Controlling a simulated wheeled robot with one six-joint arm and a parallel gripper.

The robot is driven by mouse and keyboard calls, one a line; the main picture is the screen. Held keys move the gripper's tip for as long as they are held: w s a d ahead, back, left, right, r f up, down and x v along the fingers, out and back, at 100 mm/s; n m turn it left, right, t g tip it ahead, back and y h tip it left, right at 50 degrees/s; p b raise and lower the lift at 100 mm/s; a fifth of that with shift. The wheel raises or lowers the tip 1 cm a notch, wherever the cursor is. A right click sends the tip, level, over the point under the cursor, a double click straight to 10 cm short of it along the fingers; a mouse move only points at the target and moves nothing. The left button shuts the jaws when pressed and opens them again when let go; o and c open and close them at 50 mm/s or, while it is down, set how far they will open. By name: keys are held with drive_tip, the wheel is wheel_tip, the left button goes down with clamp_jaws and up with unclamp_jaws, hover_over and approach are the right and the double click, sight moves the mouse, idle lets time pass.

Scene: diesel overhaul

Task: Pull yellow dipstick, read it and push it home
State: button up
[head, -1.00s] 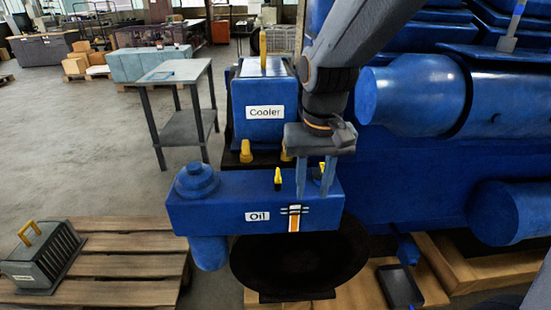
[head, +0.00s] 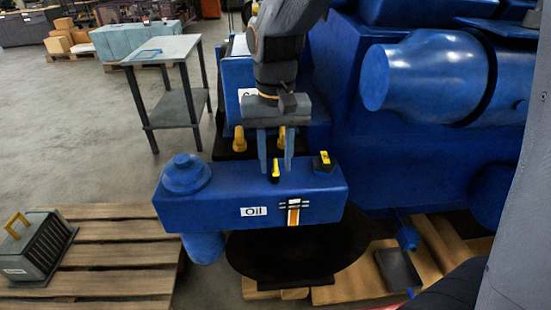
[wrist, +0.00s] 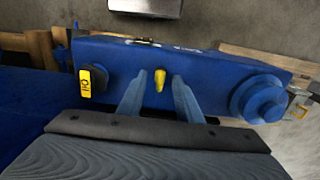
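The yellow dipstick (head: 275,171) stands in the top of the blue oil housing (head: 225,211), which bears an "Oil" label and a striped gauge mark (head: 293,212) on its front. My gripper (head: 275,160) points down over the housing with its two fingers apart. In the wrist view the dipstick's yellow handle (wrist: 160,79) shows between and just beyond the fingertips (wrist: 158,85), with gaps on both sides. I cannot tell the exact height of the fingertips over the housing.
A black cap with a yellow top (head: 323,161) sits right of the dipstick. Two yellow handles (head: 239,139) stand behind, near the cooler box (head: 238,75). The blue engine (head: 420,80) fills the right. A pallet (head: 110,255) holds a grey box (head: 35,247); a table (head: 160,50) stands behind.

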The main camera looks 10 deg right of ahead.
sight(276, 160)
drive_tip(key=shift+f, duration=0.25)
clamp_jaws()
drive_tip(key=shift+r, duration=0.1)
wheel_tip(276, 160, up, 11)
drive_tip(key=p, duration=0.8)
drive_tip(key=shift+f+p, duration=0.2)
drive_tip(key=shift+p, duration=0.2)
